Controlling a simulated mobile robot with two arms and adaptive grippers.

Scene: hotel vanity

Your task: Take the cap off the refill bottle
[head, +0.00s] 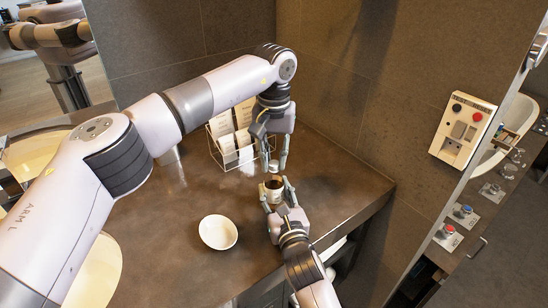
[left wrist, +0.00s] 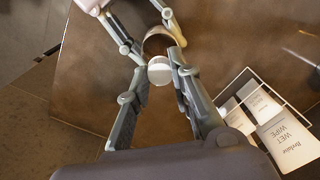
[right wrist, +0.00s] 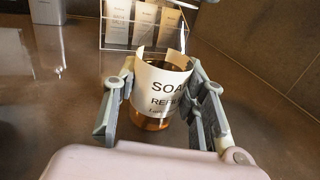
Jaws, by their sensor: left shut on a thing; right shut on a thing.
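The refill bottle (head: 274,196) stands on the dark counter. It is brown with a white wrap label reading SOAP REFILL in the right wrist view (right wrist: 163,95). My right gripper (head: 274,198) is shut around its body from the front, one finger on each side. My left gripper (head: 274,164) points down above the bottle and is shut on a small pale round cap (left wrist: 160,70). The cap appears just above the bottle and apart from it. The bottle's dark top shows beneath it in the head view. The bottle also shows beyond the cap in the left wrist view (left wrist: 158,42).
A wire rack (head: 233,153) of paper packets, one marked WET WIPE, stands close behind the bottle. A white bowl (head: 218,232) sits front left on the counter. A basin lies at far left. The tiled wall is behind. The counter's edge runs along the right.

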